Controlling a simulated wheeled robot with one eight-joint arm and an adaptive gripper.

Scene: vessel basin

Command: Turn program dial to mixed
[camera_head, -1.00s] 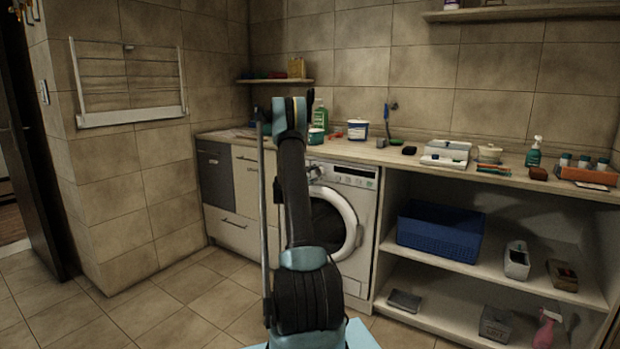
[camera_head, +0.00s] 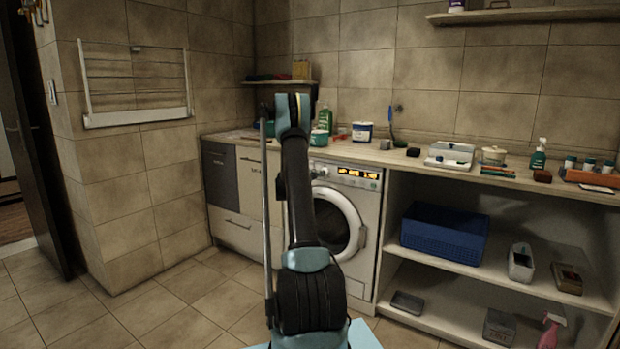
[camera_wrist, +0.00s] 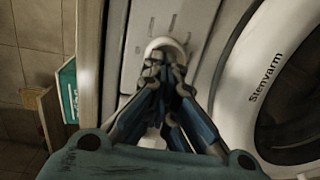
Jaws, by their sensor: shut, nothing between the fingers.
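The washing machine (camera_head: 368,210) stands under the counter, its round door closed. Its display (camera_head: 358,173) is lit with amber text too small to read. In the wrist view, a pale round dial (camera_wrist: 166,43) sits on the machine's front panel (camera_wrist: 133,50). My gripper (camera_wrist: 165,66) is shut and empty, with its fingertips right at the dial, covering part of it. I cannot tell whether they touch it. The dial's setting cannot be read. In the head view my arm hides the gripper.
The machine's door ring (camera_wrist: 236,82) is close to the right of my fingers in the wrist view. Cabinets (camera_head: 236,190) stand left of the machine and open shelves with a blue basket (camera_head: 444,234) right of it. Bottles and boxes stand on the counter. The floor in front is clear.

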